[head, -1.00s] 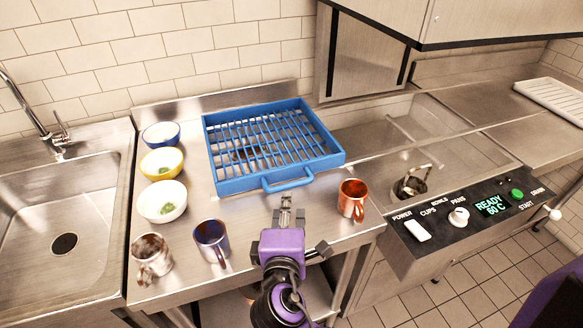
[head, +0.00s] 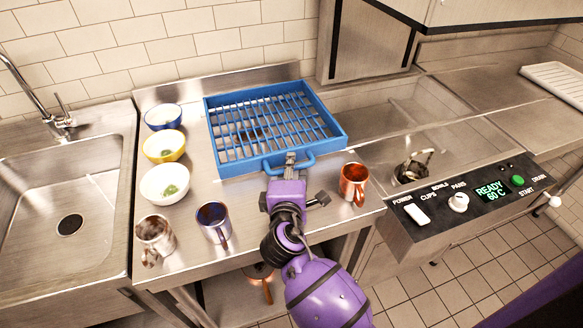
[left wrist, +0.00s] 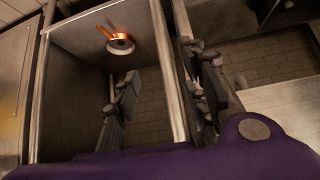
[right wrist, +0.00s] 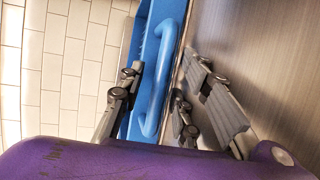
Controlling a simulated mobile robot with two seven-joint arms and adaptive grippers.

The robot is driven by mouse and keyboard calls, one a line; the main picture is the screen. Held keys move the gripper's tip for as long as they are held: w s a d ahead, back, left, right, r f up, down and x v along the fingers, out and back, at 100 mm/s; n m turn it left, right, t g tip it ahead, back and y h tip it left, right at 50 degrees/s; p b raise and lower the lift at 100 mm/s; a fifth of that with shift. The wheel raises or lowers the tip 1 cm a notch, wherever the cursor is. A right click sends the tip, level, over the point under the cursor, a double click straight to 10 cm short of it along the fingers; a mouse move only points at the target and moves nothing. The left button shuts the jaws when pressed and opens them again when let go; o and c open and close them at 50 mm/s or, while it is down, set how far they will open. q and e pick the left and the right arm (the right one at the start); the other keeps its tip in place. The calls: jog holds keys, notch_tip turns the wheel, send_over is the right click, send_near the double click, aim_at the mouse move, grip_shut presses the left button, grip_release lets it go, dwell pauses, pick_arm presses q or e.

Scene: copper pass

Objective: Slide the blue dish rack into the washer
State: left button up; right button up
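The blue dish rack (head: 222,168) lies on the steel counter, empty, with its loop handle (head: 304,164) facing the front edge. The handle also shows large in the right wrist view (right wrist: 160,85). My right gripper (head: 290,158) is at the handle in the head view. Its fingers are apart on either side of the handle in the right wrist view (right wrist: 165,105), with no clear grip. My left gripper (left wrist: 160,95) is open and empty, and is outside the head view. The washer, with its control panel (head: 470,195) reading "READY 60 C", stands right of the rack.
A copper mug (head: 353,181) stands right of the handle, near the rack's path. Bowls (head: 164,183) and two mugs (head: 214,222) stand left. A copper pan (left wrist: 120,44) is on the shelf below.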

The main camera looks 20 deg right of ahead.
aim_at(309, 162)
grip_shut()
jog(key=d+p, duration=0.1)
jog(key=d, duration=0.4)
jog(key=shift+w+r, duration=0.1)
jog(key=shift+r, duration=0.05)
grip_release()
jog(key=shift+a, duration=0.1)
jog(key=v, duration=1.2)
